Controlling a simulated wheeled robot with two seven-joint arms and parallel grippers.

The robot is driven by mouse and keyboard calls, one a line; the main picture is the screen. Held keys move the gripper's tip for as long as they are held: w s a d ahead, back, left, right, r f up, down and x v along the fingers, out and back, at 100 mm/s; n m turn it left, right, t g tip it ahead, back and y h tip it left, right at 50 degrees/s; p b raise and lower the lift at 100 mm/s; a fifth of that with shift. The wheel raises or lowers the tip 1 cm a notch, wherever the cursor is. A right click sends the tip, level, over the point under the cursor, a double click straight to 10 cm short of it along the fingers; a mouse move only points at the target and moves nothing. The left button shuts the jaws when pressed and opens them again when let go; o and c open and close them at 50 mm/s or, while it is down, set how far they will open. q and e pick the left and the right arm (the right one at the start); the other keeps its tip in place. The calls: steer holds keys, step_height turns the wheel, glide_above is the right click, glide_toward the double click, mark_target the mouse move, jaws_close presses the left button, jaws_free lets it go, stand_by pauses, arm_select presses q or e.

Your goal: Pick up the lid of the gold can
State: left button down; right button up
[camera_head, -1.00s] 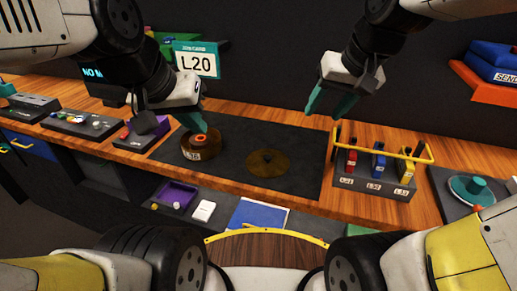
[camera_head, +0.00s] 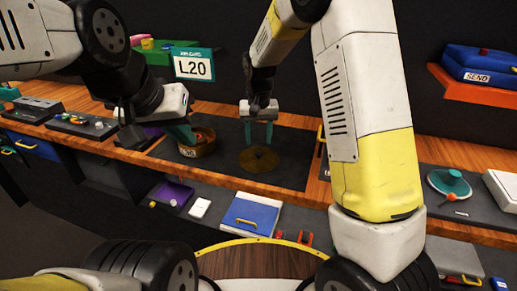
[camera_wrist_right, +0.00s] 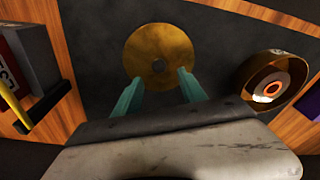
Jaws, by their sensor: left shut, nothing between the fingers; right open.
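The gold lid (camera_head: 259,160), a flat round disc with a small dark knob at its centre, lies on the dark mat. In the right wrist view the lid (camera_wrist_right: 145,62) lies just beyond the fingertips. The open gold can (camera_head: 206,148) stands to its left with an orange ring inside; it also shows in the right wrist view (camera_wrist_right: 256,100). My right gripper (camera_head: 259,135) is open, empty and pointing down over the lid, one finger to each side of the knob. My left gripper (camera_head: 188,138) is shut and empty at the can's left side; I cannot tell whether it touches.
My right arm hides most of the rack with the yellow bar, whose edge shows in the right wrist view (camera_wrist_right: 16,100). An L20 sign (camera_head: 194,65) stands behind. The mat (camera_head: 292,150) is clear right of the lid.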

mark_target(259, 153)
step_height(259, 153, down, 6)
steer(key=shift+w+r, duration=0.15)
jaws_close()
